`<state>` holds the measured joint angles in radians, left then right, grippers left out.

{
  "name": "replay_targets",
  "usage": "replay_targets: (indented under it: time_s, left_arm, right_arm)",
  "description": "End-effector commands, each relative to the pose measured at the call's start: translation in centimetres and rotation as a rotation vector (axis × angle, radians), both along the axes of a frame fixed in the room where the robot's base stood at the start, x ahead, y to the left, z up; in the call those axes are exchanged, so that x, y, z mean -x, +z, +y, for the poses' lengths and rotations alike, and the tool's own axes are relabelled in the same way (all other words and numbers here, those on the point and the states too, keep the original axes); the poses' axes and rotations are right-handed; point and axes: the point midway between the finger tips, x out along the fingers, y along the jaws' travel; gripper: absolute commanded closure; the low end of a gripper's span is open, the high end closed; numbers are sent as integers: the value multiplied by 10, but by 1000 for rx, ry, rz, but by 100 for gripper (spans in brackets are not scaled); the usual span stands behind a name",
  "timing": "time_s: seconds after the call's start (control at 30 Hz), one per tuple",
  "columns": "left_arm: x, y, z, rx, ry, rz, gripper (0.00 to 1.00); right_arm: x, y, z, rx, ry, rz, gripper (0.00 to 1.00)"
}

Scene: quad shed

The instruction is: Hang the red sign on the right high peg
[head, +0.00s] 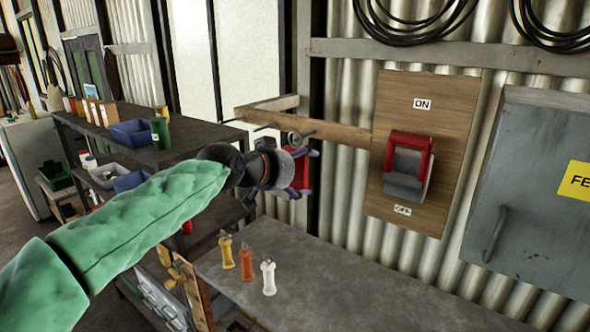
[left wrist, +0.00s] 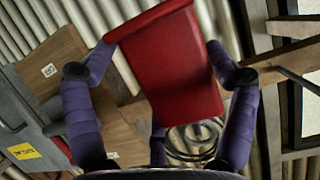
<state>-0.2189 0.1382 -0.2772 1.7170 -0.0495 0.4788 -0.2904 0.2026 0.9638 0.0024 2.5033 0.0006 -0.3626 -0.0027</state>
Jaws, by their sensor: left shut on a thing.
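My left gripper (head: 298,172) is in front of the wall, just below the wooden peg rail (head: 345,136). It is shut on the red sign (head: 304,168), mostly hidden behind the gripper in the head view. In the left wrist view the sign (left wrist: 172,68) is a tilted red panel between two purple fingers (left wrist: 160,74). Dark pegs stick out from the rail: a left one (head: 234,120), a middle one (head: 266,127) and a right one (head: 302,135). The sign is close below the right peg; I cannot tell whether they touch. My right gripper is not in view.
A red-handled switch (head: 408,160) on a wooden board is right of the rail. A grey cabinet (head: 530,190) is further right. Yellow (head: 227,252), orange (head: 246,264) and white (head: 268,278) bottle-like items stand on the bench (head: 350,290) below. A loaded shelf (head: 190,135) stands left.

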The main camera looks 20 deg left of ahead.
Motion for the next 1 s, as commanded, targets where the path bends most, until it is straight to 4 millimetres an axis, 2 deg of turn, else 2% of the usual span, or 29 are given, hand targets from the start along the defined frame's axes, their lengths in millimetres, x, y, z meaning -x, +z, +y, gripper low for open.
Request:
replay_targets:
  time_s: [0.2,0.5,1.0]
  left_arm:
    - [-11,1,-4,0,1,0,55]
    - [-21,-7,-8,0,0,-1,55]
    - [-23,-9,-8,0,0,-2,55]
  right_arm:
    - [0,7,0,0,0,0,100]
    - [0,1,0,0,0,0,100]
    - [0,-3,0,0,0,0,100]
